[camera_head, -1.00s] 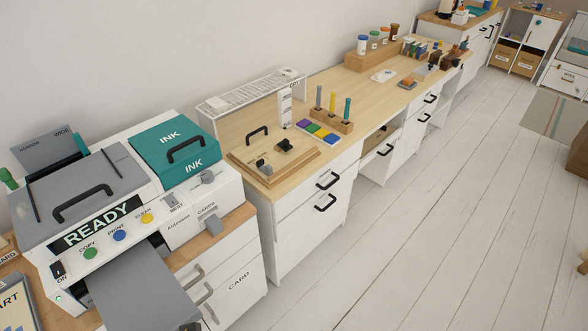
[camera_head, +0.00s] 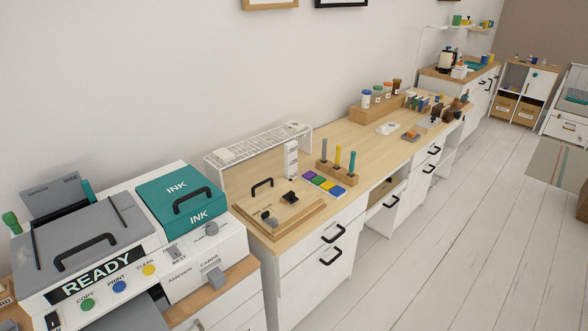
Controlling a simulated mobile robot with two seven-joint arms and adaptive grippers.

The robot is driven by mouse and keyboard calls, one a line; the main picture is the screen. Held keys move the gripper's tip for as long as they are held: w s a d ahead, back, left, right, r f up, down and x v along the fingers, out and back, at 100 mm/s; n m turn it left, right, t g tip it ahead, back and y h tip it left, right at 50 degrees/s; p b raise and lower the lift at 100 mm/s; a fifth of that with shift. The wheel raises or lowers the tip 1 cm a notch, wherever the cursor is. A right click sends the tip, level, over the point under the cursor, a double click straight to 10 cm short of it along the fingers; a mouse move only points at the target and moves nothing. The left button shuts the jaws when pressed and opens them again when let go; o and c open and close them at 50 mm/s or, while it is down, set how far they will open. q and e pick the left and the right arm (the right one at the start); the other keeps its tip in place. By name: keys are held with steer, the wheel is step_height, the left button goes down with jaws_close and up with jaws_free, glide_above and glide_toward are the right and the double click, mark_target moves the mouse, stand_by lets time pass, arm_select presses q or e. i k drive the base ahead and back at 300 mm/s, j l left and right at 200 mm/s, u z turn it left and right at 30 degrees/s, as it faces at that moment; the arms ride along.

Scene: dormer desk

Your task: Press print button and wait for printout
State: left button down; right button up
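The printer (camera_head: 92,231) stands at the lower left, with a grey handled lid and a teal INK cover (camera_head: 182,199). Its black display (camera_head: 97,278) reads READY. Below the display are a green COPY button (camera_head: 87,304), a blue PRINT button (camera_head: 119,286) and a yellow CLEAR button (camera_head: 149,270). A grey output tray (camera_head: 135,315) juts out at the bottom edge, partly cut off; I see no sheet on its visible part. Neither of my grippers shows in the head view.
A wooden desk (camera_head: 345,142) runs away to the right, holding a wooden board with a black handle (camera_head: 280,215), a peg block (camera_head: 337,178) and a jar rack (camera_head: 380,106). White drawers (camera_head: 325,240) stand below.

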mark_target(120, 285)
steer(key=u, duration=1.45)
